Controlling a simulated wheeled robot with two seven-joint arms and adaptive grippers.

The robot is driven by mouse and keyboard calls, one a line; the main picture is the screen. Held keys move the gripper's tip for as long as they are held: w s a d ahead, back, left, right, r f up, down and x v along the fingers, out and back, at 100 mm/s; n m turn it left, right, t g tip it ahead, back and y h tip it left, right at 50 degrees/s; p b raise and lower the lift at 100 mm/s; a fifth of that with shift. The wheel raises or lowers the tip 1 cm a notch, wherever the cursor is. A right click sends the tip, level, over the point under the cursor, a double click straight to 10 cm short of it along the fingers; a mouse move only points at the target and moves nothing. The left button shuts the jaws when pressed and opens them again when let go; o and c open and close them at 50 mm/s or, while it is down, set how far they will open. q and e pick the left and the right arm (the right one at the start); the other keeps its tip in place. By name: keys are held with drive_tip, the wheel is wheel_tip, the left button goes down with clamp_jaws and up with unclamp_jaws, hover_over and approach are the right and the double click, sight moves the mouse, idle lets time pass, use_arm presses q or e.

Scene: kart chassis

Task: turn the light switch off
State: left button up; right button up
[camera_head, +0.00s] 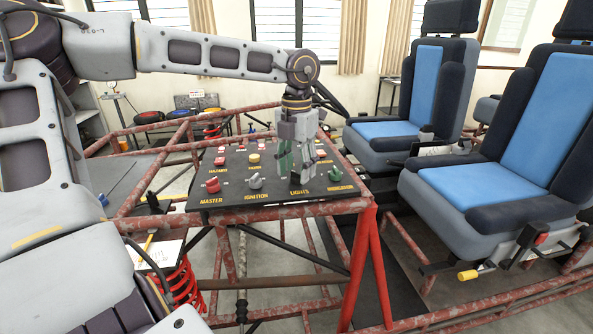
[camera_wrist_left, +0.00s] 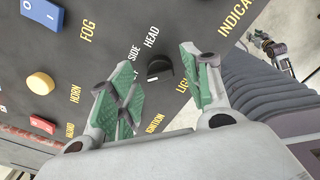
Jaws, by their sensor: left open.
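The light switch is a small black rotary knob (camera_wrist_left: 160,68) with a pale mark, on the dark control panel (camera_head: 228,191). Words HEAD, SIDE and part of LIGHTS surround it. My left gripper (camera_head: 296,172) is over the panel above the LIGHTS label and hides the knob in the head view. In the left wrist view its green-padded fingers (camera_wrist_left: 158,85) are open, one side to the left of the knob and one to the right. I cannot tell whether they touch it. What looks like my right gripper (camera_wrist_left: 262,42) shows small and far off in the left wrist view.
Near the knob are the grey ignition switch (camera_head: 255,182), a red master button (camera_head: 213,185), a green indicator knob (camera_head: 335,174) and a yellow horn button (camera_head: 254,158). A red tube frame (camera_head: 362,250) surrounds the panel. Blue seats (camera_head: 480,185) stand at right.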

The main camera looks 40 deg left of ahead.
use_arm(q)
wheel_tip(320, 180, up, 11)
idle(0.6)
use_arm(e)
drive_tip(key=shift+s, duration=0.1)
idle(0.5)
use_arm(q)
wheel_tip(320, 180, up, 6)
drive_tip(key=p, duration=0.6)
hover_over(297, 172)
wheel_tip(297, 172, up, 15)
drive_tip(key=p, duration=1.5)
use_arm(e)
drive_tip(key=s+d+r, duration=0.1)
drive_tip(key=s+r, duration=0.2)
drive_tip(key=s, duration=0.6)
drive_tip(key=s+d+r+g, duration=0.1)
drive_tip(key=s+r, duration=0.3)
drive_tip(key=s, duration=0.6)
drive_tip(key=shift+d, duration=0.7)
use_arm(q)
drive_tip(key=shift+a+r+p, duration=0.1)
drive_tip(key=shift+r+p, duration=0.35)
drive_tip(key=shift+p, duration=0.1)
use_arm(e)
drive_tip(key=shift+s+r, duration=0.2)
drive_tip(key=shift+s, duration=0.15)
